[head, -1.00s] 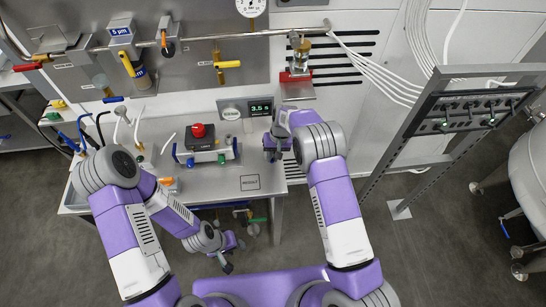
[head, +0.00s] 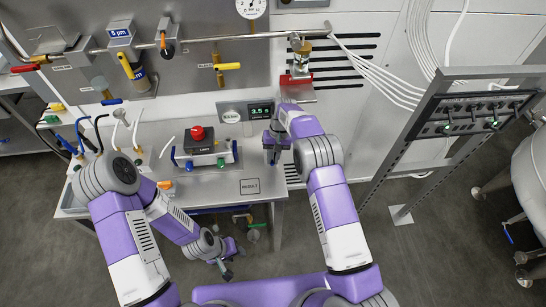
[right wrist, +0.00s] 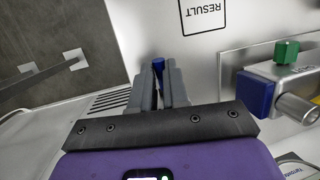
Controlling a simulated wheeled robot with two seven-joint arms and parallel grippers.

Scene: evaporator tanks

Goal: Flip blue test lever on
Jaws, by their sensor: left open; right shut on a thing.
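My right gripper (head: 271,156) is over the right end of the steel bench. In the right wrist view its fingers (right wrist: 158,85) are closed on a small blue piece (right wrist: 158,65), mostly hidden between them. I cannot tell whether this piece is the test lever. One blue end also shows in the right wrist view (right wrist: 254,94), apart from the fingers. My left gripper (head: 228,267) is open and empty, low in front of the bench.
A display (head: 260,110) is on the wall behind the bench. A blue-handled lever (head: 111,102) and yellow-handled valves (head: 228,66) are on the wall panel. A switch rack (head: 468,115) stands to the right. The bench around the RESULT marking (head: 249,186) is clear.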

